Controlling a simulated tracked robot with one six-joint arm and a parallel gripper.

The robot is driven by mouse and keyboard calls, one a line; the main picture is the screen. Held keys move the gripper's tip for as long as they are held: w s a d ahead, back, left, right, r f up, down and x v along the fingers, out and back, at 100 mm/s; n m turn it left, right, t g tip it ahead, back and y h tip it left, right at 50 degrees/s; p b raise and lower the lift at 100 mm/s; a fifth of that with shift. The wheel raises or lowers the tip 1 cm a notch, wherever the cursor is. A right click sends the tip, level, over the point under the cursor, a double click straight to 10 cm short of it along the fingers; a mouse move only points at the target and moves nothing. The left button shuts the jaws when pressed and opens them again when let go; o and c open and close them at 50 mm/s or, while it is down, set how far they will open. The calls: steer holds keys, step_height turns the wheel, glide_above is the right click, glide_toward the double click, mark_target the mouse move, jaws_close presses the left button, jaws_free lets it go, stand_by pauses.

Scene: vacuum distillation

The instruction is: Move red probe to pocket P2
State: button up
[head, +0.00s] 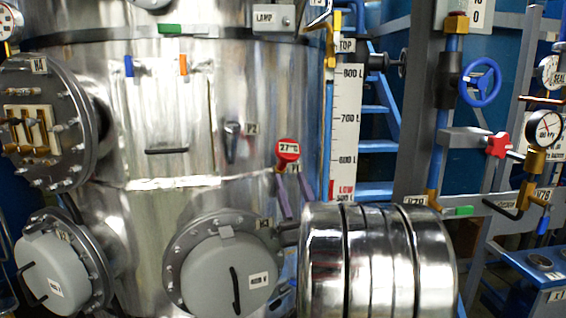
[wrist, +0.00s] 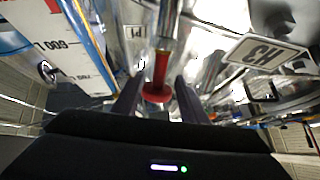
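The red probe (head: 288,152) has a round red head with a "27°C" display and sits at the vessel's right side. In the wrist view its red stem and disc (wrist: 158,93) run down from a silver tube. My gripper (head: 294,182) is just below the probe head in the head view. In the wrist view my gripper's (wrist: 157,84) two dark fingers stand either side of the probe, with gaps visible, so it is open. Pocket P2 (head: 232,142) is a dark fitting on the vessel wall, left of the probe, beside its label. The probe's inner end is hidden.
The steel vessel (head: 130,215) fills the left, with round covers (head: 230,275) low down. A level scale (head: 345,130) stands just right of the probe. Farther right are a blue handwheel (head: 480,83), a red valve knob (head: 498,145) and pipes.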

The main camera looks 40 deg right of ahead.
mark_target(290, 161)
steer(key=shift+x, duration=2.55)
jaws_close()
steer(key=shift+s+r, duration=0.15)
steer(key=shift+r, duration=0.05)
steer(key=shift+s+a+r, duration=0.2)
steer(key=shift+s+r, duration=0.1)
steer(key=shift+r, duration=0.1)
steer(key=shift+s+r, duration=0.1)
steer(key=shift+r, duration=0.05)
steer(key=shift+s+a+r, duration=0.15)
steer(key=shift+s+r, duration=0.05)
steer(key=shift+r, duration=0.05)
steer(key=shift+s+a+r, duration=0.1)
steer(key=shift+s+r, duration=0.1)
steer(key=shift+r, duration=0.1)
steer(key=shift+s+a+r, duration=0.1)
steer(key=shift+s+r, duration=0.1)
steer(key=shift+r, duration=0.05)
